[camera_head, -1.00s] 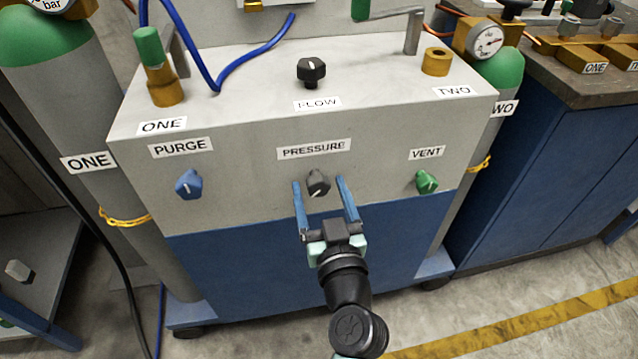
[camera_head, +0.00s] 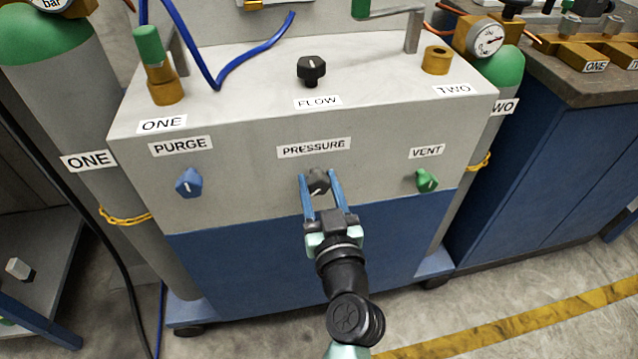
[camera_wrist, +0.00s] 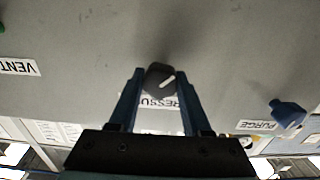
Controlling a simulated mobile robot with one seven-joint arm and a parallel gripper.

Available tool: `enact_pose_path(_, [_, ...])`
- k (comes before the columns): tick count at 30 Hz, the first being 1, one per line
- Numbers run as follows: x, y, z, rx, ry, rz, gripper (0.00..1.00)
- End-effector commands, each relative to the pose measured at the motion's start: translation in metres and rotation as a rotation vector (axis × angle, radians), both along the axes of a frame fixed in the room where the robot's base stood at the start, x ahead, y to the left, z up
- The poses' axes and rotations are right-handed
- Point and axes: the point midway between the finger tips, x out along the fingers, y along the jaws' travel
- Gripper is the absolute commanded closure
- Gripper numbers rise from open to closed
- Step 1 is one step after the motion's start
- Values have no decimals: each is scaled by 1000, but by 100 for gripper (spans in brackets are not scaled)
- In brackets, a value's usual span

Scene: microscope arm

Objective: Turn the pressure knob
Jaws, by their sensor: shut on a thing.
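The pressure knob (camera_head: 319,181) is dark grey with a white pointer line. It sits on the front panel below the PRESSURE label, between the other two front knobs. My gripper (camera_head: 320,180) has its two blue fingers closed on the knob's left and right sides. In the wrist view the knob (camera_wrist: 159,79) shows between the fingertips, its white line slanting, and the fingers partly cover the PRESSURE label behind.
A blue PURGE knob (camera_head: 188,182) is to the left and a green VENT knob (camera_head: 426,180) to the right on the same panel. A black FLOW knob (camera_head: 311,70) stands on top. Gas cylinders flank the cabinet. The panel between the front knobs is clear.

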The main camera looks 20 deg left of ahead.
Motion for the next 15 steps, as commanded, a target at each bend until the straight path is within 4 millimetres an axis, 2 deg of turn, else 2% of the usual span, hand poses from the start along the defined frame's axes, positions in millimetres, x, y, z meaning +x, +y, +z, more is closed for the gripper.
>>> enact_pose_path(8, [0, 0, 0, 45, 30, 0, 100])
enact_pose_path(15, [0, -1, 0, 173, 117, -1, 100])
